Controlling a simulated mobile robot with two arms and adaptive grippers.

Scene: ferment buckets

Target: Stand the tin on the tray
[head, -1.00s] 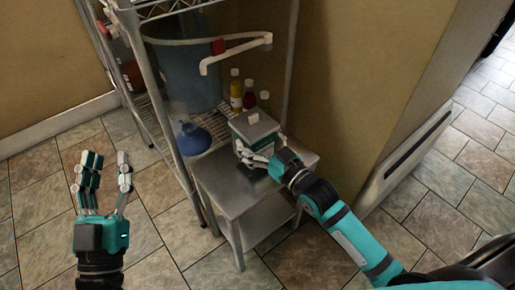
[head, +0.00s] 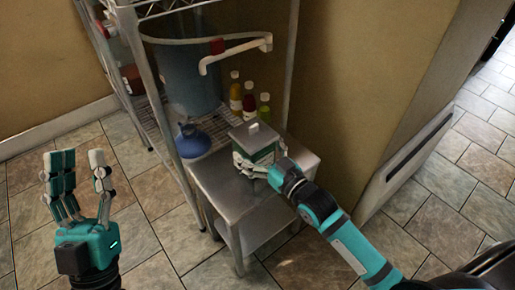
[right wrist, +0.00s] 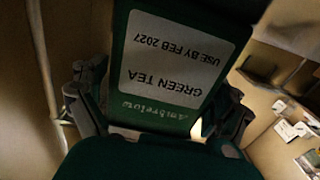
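The green tin (head: 262,157) has a grey lid and stands upright at the back of a small steel table (head: 225,198). Its white label reads "GREEN TEA" and appears upside down in the right wrist view (right wrist: 180,55). My right gripper (head: 254,165) has its fingers around the tin's lower part, one on each side. I cannot tell whether the tin's base touches the steel top. No separate tray stands out from this steel top. My left gripper (head: 80,178) is open and empty over the floor at the left.
A wire shelf rack stands behind the table, with a blue bucket (head: 188,85), a blue funnel (head: 193,140) and three small bottles (head: 249,98). The table's front part is bare. A wall is close on the right.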

